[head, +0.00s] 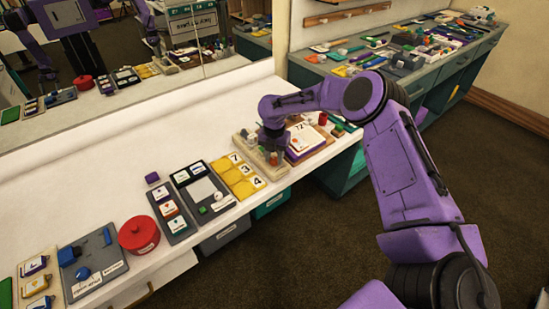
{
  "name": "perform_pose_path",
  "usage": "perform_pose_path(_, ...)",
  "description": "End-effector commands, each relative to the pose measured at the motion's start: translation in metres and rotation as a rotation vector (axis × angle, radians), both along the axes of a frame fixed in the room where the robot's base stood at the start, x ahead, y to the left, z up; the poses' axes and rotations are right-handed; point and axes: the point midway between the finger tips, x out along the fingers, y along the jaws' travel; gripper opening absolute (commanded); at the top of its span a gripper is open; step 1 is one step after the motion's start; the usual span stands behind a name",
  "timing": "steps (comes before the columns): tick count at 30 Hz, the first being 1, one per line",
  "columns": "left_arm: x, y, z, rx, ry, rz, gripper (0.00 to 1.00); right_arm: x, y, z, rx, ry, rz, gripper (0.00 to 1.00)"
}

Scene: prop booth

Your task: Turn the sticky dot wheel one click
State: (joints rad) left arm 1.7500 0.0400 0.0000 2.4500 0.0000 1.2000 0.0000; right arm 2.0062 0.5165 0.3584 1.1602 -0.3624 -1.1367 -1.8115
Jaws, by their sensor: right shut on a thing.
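My right arm reaches in from the lower right and bends over the white counter. My right gripper (273,153) points down at a beige board (247,141) on the counter, its jaws shut on a small part there. That part, which seems to be the sticky dot wheel, is almost wholly hidden by the jaws, so its dots and angle cannot be read. My left gripper is not in the view itself.
A block with a white "77" sheet (304,137) stands close right of the gripper. Yellow numbered cards (237,175), a grey panel (200,187) and a red round tin (138,235) lie to the left. A mirror (130,60) backs the counter. A cluttered teal bench (440,70) stands behind.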

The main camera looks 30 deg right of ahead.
Motion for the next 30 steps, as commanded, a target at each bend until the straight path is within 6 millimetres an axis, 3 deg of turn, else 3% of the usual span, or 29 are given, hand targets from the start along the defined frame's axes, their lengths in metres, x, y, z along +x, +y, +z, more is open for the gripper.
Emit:
perform_pose_path(12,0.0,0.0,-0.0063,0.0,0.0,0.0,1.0,-0.0006,0.0003,-0.0013,0.0,0.001,0.188,0.05)
perform_pose_path(29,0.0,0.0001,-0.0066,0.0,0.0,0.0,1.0,-0.001,0.0003,-0.0012,0.001,0.002,0.215,0.05)
perform_pose_path(30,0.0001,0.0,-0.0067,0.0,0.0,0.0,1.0,-0.001,0.0003,-0.0012,0.001,0.002,0.214,0.45)
